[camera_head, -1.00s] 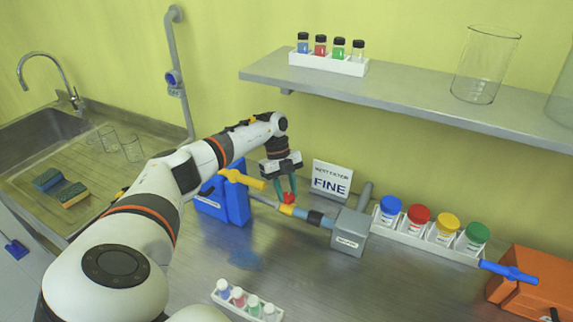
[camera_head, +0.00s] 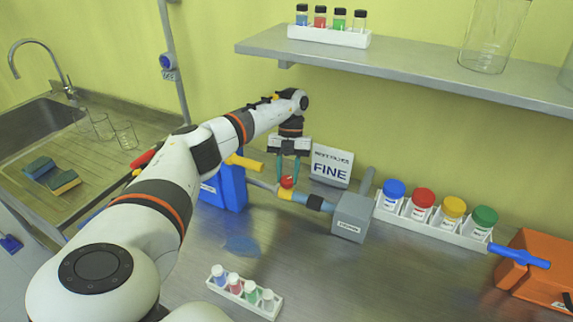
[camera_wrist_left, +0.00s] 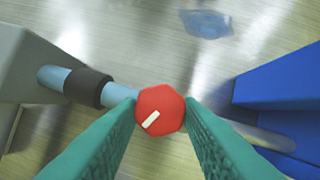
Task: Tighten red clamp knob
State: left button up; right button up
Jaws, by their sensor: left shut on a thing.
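The red clamp knob (camera_wrist_left: 160,109) is an octagonal red cap with a white mark pointing to the lower left in the left wrist view. In the head view the knob (camera_head: 287,182) sits on top of a pipe joint beside a yellow band (camera_head: 285,193). My left gripper (camera_head: 289,180) comes down on it from above. Its green fingers also show in the left wrist view (camera_wrist_left: 162,112), one on each side of the knob, shut on it. My right gripper is not in view.
The pipe runs between a blue box with a yellow handle (camera_head: 243,162) and a grey box (camera_head: 352,217). A "FINE" sign (camera_head: 331,166) stands close behind. A rack of coloured-lid jars (camera_head: 466,238) is to the right. A small vial rack (camera_head: 275,305) is in front.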

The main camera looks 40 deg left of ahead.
pick_arm(q)
jog(key=m+y, duration=0.1)
jog(key=m, duration=0.2)
jog(key=shift+w+d+b, duration=0.1)
jog(key=shift+b, duration=0.25)
jog(key=m+y, duration=0.1)
jog(key=m, duration=0.1)
jog(key=shift+d+m+g, duration=0.15)
jog(key=shift+m+g, duration=0.15)
jog(key=m+y, duration=0.1)
jog(key=m, duration=0.2)
jog(key=shift+d+m+y, duration=0.15)
jog(key=shift+m+y, duration=0.15)
jog(key=shift+d+m+y, duration=0.1)
jog(key=shift+m+y, duration=0.4)
jog(key=shift+m, duration=1)
jog(key=o, duration=1)
